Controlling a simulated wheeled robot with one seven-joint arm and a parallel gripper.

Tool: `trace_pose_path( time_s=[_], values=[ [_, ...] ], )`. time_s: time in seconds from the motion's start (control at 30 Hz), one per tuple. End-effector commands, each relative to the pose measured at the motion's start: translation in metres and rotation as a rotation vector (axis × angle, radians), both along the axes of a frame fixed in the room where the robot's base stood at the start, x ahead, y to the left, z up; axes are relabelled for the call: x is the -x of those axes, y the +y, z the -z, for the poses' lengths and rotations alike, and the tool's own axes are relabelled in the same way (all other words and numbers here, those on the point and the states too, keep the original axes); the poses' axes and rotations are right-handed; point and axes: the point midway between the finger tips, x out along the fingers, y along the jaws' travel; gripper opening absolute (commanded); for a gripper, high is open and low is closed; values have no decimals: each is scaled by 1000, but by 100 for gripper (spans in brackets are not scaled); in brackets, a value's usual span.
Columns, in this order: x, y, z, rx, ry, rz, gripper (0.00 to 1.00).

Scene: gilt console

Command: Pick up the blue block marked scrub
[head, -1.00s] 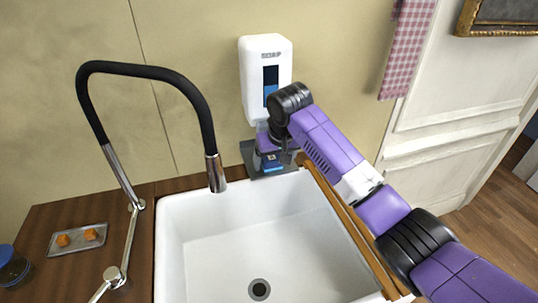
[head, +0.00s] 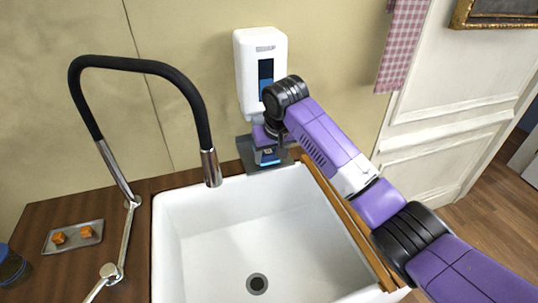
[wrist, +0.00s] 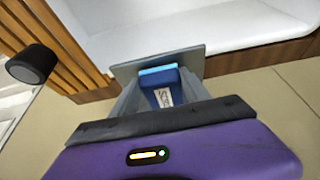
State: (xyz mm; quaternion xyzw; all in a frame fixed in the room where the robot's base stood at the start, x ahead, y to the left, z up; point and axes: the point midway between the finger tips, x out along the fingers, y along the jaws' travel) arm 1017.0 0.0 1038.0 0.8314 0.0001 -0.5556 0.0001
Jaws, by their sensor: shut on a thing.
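The blue block (wrist: 160,77) has a light blue face and a pale label with dark lettering too blurred to read. In the wrist view it sits between the grey fingers of my gripper (wrist: 161,92), which is shut on it. The block also shows in the head view (head: 270,161), low over a dark grey plate (head: 250,158) behind the sink. My gripper points down there, below the white dispenser. I cannot tell whether the block still touches the plate. My wrist hides part of the block.
A white dispenser (head: 254,55) hangs on the wall close above my wrist. The white sink (head: 220,240) lies in front, with a black and chrome tap (head: 205,130) to the left. A wooden board (head: 345,220) lies along the sink's right side. A small tray (head: 88,241) holds orange pieces.

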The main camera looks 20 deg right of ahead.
Motion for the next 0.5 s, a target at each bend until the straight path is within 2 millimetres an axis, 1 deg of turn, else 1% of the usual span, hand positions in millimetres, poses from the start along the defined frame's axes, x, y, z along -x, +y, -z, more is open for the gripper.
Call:
trace_pose_path(
  time_s=[0.07,0.17,0.27,0.4,0.43,0.5],
  values=[
    [2,0,-4,-2,-3,-1,14],
    [1,1,-19,-1,-3,-1,14],
    [1,1,-36,-1,-4,-1,14],
    [1,1,-64,-1,-6,-1,14],
    [2,1,-68,-1,-4,-1,14],
    [16,1,-63,-1,1,-2,14]
  ],
)
